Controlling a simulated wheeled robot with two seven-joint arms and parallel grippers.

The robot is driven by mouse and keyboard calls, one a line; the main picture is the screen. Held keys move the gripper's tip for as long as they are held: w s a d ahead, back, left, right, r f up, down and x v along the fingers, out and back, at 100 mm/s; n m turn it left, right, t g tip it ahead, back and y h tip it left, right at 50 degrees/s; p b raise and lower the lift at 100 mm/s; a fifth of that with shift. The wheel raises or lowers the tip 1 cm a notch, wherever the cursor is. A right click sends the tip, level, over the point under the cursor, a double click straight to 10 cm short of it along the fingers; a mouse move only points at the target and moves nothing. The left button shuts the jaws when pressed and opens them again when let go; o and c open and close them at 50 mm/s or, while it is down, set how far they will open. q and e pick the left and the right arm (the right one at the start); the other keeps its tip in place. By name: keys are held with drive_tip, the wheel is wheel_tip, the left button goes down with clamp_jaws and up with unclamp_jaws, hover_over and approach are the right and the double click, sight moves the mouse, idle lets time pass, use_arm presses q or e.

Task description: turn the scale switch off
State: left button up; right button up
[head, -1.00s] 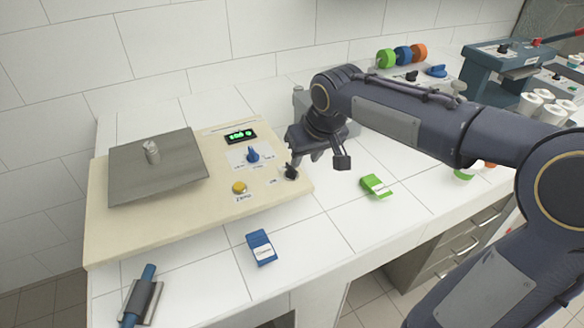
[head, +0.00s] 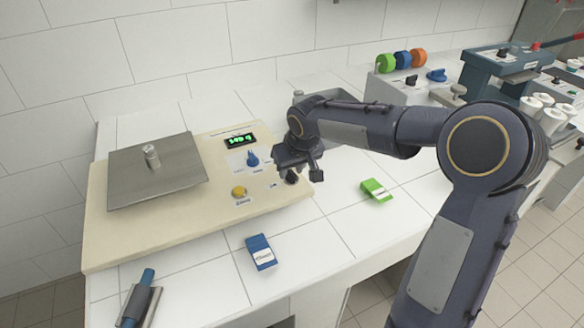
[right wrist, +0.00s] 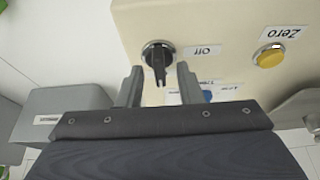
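The scale (head: 215,205) is a cream board with a grey metal plate (head: 180,168) and a lit green display (head: 240,139). Its small black scale switch (head: 291,178) sits at the right front corner of the board. In the right wrist view the switch (right wrist: 157,58) is a black knob on a metal ring, its lever pointing down toward my gripper, with an "Off" label to its right. My right gripper (right wrist: 159,82) is open, one finger on each side of the lever, with visible gaps; in the head view it partly covers the switch area. My left gripper is out of view.
A yellow Zero button (head: 239,192) and a blue knob (head: 252,159) sit on the board near the switch. A blue packet (head: 260,252) and a green packet (head: 375,190) lie on the white tiled counter. A small weight (head: 151,154) stands on the plate.

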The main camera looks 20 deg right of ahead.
clamp_jaws()
idle(0.3)
drive_tip(key=n+p, duration=0.1)
drive_tip(key=n+y+p, duration=0.1)
drive_tip(key=shift+d+r+n, duration=0.15)
drive_tip(key=shift+n, duration=0.25)
drive_tip(key=n+y+p, duration=0.1)
drive_tip(key=n, duration=0.2)
drive_tip(key=shift+w+g+p, duration=0.1)
drive_tip(key=shift+g+p, duration=0.2)
drive_tip(key=shift+g, duration=0.1)
drive_tip(key=n+y+p, duration=0.1)
drive_tip(key=n, duration=0.2)
drive_tip(key=n+g, duration=0.1)
drive_tip(key=n, duration=0.2)
drive_tip(key=shift+w+d+g+y+p, duration=0.1)
drive_tip(key=shift+d+g+y+p, duration=0.05)
drive_tip(key=shift+g+y+p, duration=0.2)
drive_tip(key=n+g+p, duration=0.1)
drive_tip(key=n, duration=0.2)
drive_tip(key=n+g, duration=0.1)
drive_tip(key=n, duration=0.1)
drive_tip(key=shift+w+n+y+p, duration=0.15)
drive_tip(key=shift+n+y+p, duration=0.1)
drive_tip(key=shift+n+p, duration=0.15)
drive_tip(key=shift+n, duration=0.3)
